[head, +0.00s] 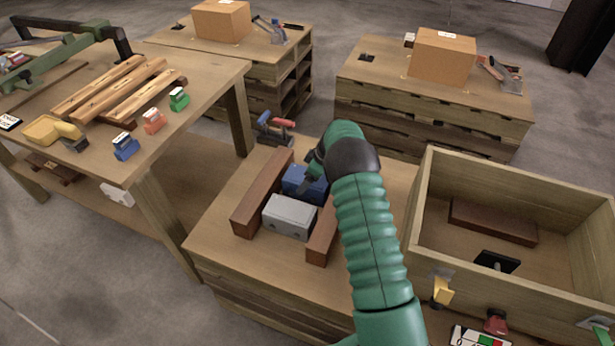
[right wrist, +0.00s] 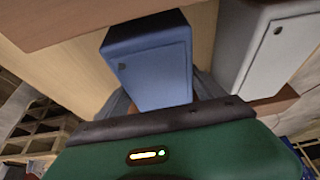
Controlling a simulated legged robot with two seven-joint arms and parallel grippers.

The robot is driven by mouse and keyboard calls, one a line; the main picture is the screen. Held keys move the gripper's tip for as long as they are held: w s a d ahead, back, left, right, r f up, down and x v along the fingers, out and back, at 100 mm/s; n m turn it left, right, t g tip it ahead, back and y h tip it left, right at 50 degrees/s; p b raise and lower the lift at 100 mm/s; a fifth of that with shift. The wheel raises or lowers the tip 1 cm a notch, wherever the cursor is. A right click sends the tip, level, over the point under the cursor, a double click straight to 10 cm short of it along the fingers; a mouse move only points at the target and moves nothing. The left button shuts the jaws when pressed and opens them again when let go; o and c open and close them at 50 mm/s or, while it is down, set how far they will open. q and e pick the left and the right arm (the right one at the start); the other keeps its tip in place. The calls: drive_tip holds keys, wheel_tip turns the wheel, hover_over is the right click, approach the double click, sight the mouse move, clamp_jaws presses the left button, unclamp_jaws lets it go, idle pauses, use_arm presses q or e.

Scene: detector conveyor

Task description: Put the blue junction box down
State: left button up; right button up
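The blue junction box (head: 303,183) is between two brown blocks on the wooden pallet table (head: 212,246), just behind a grey box (head: 290,216). My right gripper (head: 312,172) comes down onto it from above and behind; my arm partly hides it. In the right wrist view the blue box (right wrist: 150,62) sits between the grey fingers, which lie close against its sides, with the grey box (right wrist: 268,48) to its right. Whether its underside touches the table cannot be told. My left gripper is not in view.
Brown blocks (head: 262,195) (head: 323,238) flank the boxes. A clamp (head: 275,127) lies behind. A wooden crate (head: 428,205) stands at the right, and a workbench (head: 212,84) with planks and small coloured parts at the left. Cartons stand on pallets behind.

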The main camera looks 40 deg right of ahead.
drive_tip(key=o, duration=0.4)
drive_tip(key=shift+a+r, duration=0.1)
drive_tip(key=p+v, duration=0.2)
drive_tip(key=v, duration=0.9)
drive_tip(key=shift+s+r, duration=0.1)
drive_tip(key=shift+r, duration=0.05)
drive_tip(key=s+a+r+m+g+h, duration=0.1)
drive_tip(key=s+a+m, duration=0.15)
drive_tip(key=a, duration=0.55)
drive_tip(key=s+a+r+m+g, duration=0.1)
drive_tip(key=s+a, duration=0.2)
drive_tip(key=a, duration=0.6)
drive_tip(key=s+a+m+h, duration=0.1)
drive_tip(key=s+a+m, duration=0.1)
drive_tip(key=s+a, duration=1.1)
drive_tip(key=shift+s+f+t, duration=0.3)
drive_tip(key=shift+s+f, duration=0.2)
drive_tip(key=shift+s, duration=0.35)
